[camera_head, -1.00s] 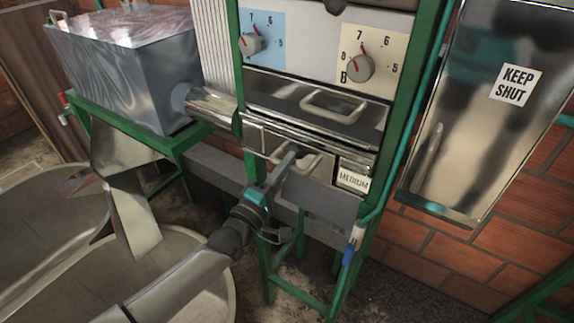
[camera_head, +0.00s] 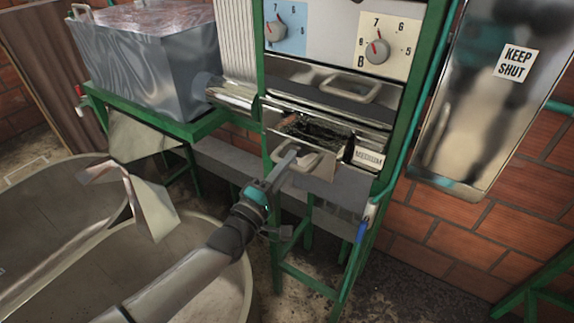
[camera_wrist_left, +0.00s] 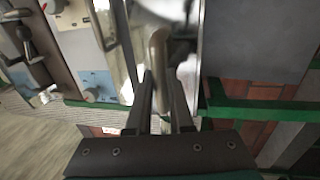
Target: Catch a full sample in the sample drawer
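The sample drawer (camera_head: 325,163) with a pale handle (camera_head: 298,160) is partly pulled out of the green-framed machine. Its dark inside (camera_head: 318,130) shows, with a reddish patch at the left; whether it holds a sample I cannot tell. My left gripper (camera_head: 288,163) is at the handle. In the left wrist view, the gripper's fingers (camera_wrist_left: 161,105) are on both sides of the handle (camera_wrist_left: 158,60), closed around it. A "MEDIUM" label (camera_head: 369,157) is to the right of the drawer. My right gripper is not in view.
Above are a second tray with a handle (camera_head: 350,88), a blue-panel dial (camera_head: 274,30) and a cream-panel dial (camera_head: 377,52). A metal "KEEP SHUT" door (camera_head: 475,120) stands right. A metal hopper (camera_head: 145,60) and large round tubs (camera_head: 205,225) are left.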

